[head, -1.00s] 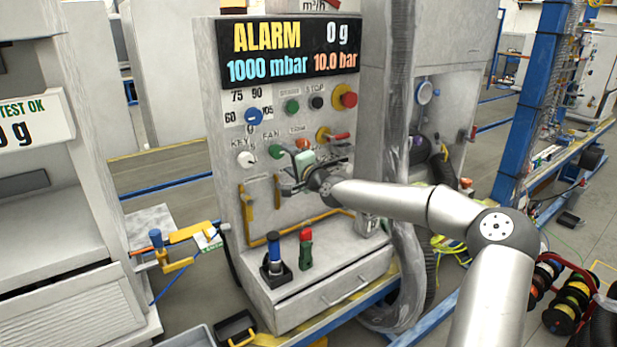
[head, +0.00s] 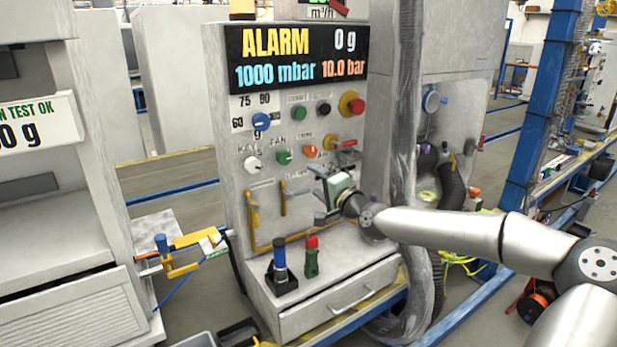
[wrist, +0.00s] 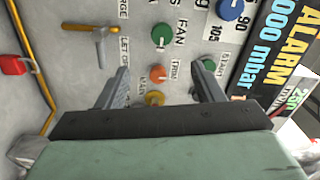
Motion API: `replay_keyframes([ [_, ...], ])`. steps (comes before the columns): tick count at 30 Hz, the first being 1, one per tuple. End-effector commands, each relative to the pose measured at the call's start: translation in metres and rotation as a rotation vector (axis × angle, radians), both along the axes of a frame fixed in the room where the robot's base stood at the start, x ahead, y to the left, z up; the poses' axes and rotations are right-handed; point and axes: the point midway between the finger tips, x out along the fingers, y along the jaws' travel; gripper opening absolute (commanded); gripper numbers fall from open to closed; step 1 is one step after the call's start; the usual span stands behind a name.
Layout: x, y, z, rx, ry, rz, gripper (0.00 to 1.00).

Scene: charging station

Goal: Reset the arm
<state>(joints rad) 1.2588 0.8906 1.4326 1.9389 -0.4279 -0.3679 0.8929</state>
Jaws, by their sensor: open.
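My gripper (head: 322,202) is open and empty in the head view, in front of the lower right part of the grey control panel (head: 233,190). In the wrist view its two fingers (wrist: 160,88) stand wide apart, with the panel's knobs beyond them. An orange knob (wrist: 157,74) and a yellow knob (wrist: 154,98) show between the fingers. The gripper appears apart from the panel. The display (head: 290,55) reads ALARM, 0 g, 1000 mbar and 10.0 bar.
A blue-handled tool in a black holder (head: 281,268) and a red-and-green item (head: 312,257) stand on the ledge below my gripper. A grey hose (head: 405,110) hangs right of the panel.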

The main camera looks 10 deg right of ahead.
Motion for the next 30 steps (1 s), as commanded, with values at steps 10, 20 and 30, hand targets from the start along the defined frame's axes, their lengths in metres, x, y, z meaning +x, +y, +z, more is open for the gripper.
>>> replay_keyframes([
  [10, -0.061, 0.112, -0.133, -0.539, 0.383, 0.271, 0.61],
  [20, -0.251, 0.083, -0.161, -1.237, 0.875, 0.542, 0.61],
  [30, -0.401, 0.067, -0.108, -1.271, 1.006, 0.782, 0.61],
])
